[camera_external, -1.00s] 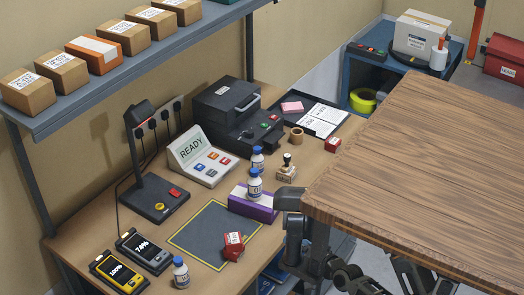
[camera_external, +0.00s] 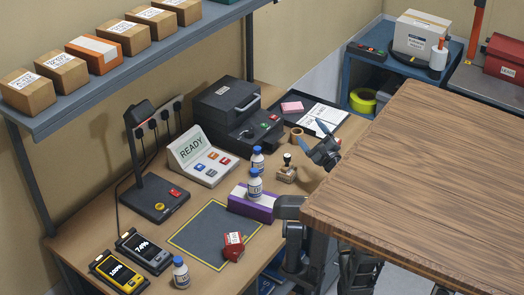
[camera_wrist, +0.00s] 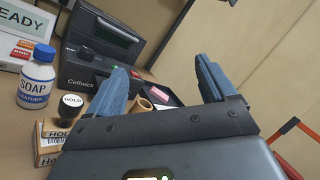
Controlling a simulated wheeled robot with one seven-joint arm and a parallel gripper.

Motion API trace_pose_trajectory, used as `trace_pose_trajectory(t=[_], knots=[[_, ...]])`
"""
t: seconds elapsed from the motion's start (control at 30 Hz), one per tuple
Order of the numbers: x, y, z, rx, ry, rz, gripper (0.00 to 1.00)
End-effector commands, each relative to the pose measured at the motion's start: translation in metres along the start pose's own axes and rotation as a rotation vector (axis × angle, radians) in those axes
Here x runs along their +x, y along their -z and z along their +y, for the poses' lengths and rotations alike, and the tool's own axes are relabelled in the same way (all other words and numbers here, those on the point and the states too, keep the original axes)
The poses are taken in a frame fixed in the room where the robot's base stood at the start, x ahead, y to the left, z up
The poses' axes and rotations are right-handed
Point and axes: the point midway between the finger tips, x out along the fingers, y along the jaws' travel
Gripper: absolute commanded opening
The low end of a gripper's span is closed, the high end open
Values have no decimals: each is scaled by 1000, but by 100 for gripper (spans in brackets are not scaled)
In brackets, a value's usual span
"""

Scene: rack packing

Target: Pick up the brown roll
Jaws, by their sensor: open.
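The brown roll (camera_external: 297,135) stands on the workbench in front of the black machine, beside the dark tray with papers. In the wrist view the roll (camera_wrist: 141,105) shows low between the fingers, close to the left one and partly hidden by my gripper's body. My gripper (camera_external: 319,140) is open and empty, just right of the roll in the outside view and apart from it. In the wrist view my gripper (camera_wrist: 160,70) has its two blue fingers spread wide.
The black machine (camera_external: 238,115) is behind the roll. A large wooden tabletop (camera_external: 420,185) fills the right. A red box (camera_external: 234,247) lies on the dark mat.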

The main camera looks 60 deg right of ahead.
Motion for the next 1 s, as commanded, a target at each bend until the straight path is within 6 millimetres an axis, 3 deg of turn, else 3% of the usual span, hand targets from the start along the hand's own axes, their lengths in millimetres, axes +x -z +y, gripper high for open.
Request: trace_pose_trajectory(t=[0.03,0.1,0.3,0.4,0.5,0.77,1.0], knots=[[14,8,-16,66,-3,-11,84],[35,26,-23,166,-55,2,84],[89,111,9,409,-343,179,84],[103,142,21,527,-468,270,84],[110,160,30,621,-564,345,84],[115,174,40,717,-660,420,84],[131,177,56,716,-661,421,84]])
